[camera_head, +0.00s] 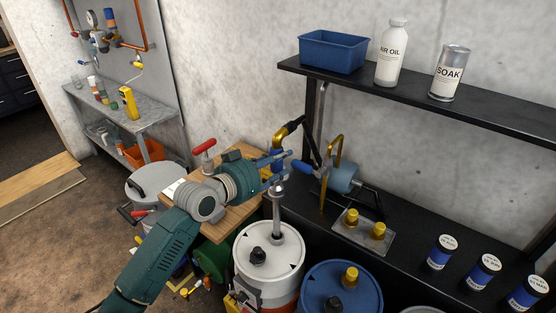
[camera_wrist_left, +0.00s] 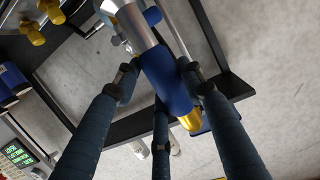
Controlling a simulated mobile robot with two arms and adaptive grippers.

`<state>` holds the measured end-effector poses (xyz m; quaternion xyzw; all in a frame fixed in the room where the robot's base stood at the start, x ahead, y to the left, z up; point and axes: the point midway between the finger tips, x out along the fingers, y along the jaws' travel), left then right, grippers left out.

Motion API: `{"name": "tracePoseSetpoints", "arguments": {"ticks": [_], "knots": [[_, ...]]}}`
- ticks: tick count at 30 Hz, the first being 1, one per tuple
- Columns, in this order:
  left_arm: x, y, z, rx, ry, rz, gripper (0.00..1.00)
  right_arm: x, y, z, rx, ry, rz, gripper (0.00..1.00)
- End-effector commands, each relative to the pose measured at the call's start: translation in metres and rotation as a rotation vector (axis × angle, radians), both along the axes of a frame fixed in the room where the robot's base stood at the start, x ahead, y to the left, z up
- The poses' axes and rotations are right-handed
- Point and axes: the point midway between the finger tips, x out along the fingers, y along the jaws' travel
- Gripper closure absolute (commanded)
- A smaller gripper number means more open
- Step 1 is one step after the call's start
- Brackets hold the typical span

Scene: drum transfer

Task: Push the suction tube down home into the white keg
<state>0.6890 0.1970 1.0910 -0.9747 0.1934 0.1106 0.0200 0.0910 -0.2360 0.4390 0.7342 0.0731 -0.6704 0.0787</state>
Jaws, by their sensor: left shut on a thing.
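The white keg (camera_head: 252,271) stands on the floor below the shelf unit, with a black cap on its lid. The suction tube (camera_head: 277,213) stands close to upright. Its grey lower part meets the lid and a stretch of it shows above the keg; how deep it sits inside is hidden. My left gripper (camera_head: 276,169) is shut around its blue sleeve, above a metal collar. In the left wrist view the fingers (camera_wrist_left: 160,98) surround the blue sleeve (camera_wrist_left: 167,80), with a gold end beyond it. My right gripper is not in view.
A blue keg (camera_head: 315,300) stands to the right of the white keg. A gold bent pipe (camera_head: 327,175) and blue cylinder sit behind. A wooden board (camera_head: 232,217) is left of the tube.

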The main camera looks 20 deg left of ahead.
Motion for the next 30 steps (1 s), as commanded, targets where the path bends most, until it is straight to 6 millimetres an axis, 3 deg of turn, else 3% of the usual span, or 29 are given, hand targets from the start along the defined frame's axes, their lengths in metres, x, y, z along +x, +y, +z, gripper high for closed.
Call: {"name": "tracePoseSetpoints", "arguments": {"ticks": [30], "knots": [[0.001, 0.000, -0.086, -0.003, -0.012, 0.001, 1.00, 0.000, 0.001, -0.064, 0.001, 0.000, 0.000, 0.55]]}}
